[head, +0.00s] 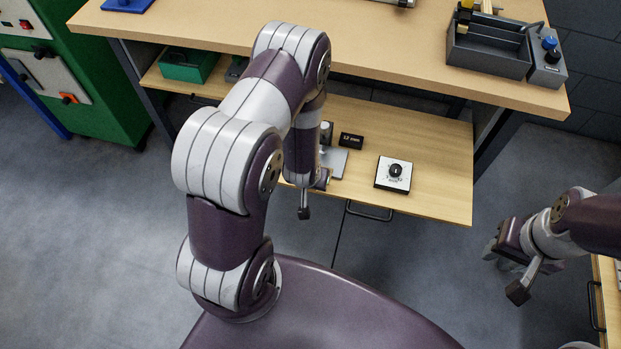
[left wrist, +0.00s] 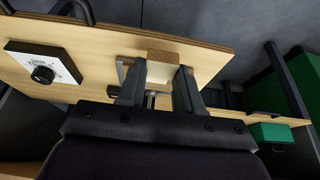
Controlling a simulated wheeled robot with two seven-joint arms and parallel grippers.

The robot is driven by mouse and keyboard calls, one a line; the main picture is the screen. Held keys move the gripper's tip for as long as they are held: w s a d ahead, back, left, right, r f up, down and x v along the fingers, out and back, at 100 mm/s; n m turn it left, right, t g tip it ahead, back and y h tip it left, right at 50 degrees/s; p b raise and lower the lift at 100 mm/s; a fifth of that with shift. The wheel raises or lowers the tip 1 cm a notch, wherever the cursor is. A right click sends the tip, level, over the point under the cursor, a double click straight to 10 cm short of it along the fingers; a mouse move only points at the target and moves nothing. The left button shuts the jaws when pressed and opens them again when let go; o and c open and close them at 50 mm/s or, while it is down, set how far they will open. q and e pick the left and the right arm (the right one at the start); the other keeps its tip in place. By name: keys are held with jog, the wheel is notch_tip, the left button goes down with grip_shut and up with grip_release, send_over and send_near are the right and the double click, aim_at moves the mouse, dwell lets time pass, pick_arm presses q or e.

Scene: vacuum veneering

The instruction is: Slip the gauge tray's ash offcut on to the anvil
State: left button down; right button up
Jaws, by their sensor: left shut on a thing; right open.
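The ash offcut (left wrist: 162,65) is a small pale wooden block in the left wrist view. My left gripper (left wrist: 160,88) is shut on it, with a finger on either side. In the head view my left arm largely hides this gripper and the offcut. The gauge tray (head: 437,170) is the pale wooden shelf below the bench top. A grey metal plate (head: 334,161) stands on it beside my left forearm, partly hidden. I cannot make out the anvil clearly or tell whether the offcut touches it. My right gripper (head: 507,262) is open and empty at the right, away from the tray.
A white card with a black knob (head: 394,173) and a small black display block (head: 351,141) lie on the tray. The bench top (head: 400,45) overhangs its back. A grey bin (head: 488,55) stands on the bench. A green box (head: 190,65) sits at the tray's left.

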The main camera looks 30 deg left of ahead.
pick_arm(q)
jog(key=f, duration=0.1)
jog(key=f+b, duration=0.2)
jog(key=shift+w+f, duration=0.25)
jog(key=shift+f, duration=0.05)
jog(key=shift+w+a, duration=0.2)
jog(key=shift+w, duration=0.5)
jog(key=shift+w+a+b, duration=0.2)
jog(key=shift+w, duration=0.7)
jog(key=shift+w+a+b, duration=0.2)
jog(key=shift+w, duration=0.75)
jog(key=shift+w+a+b, duration=0.2)
jog(key=shift+w, duration=0.7)
jog(key=shift+f, duration=0.1)
jog(key=c, duration=0.7)
grip_release()
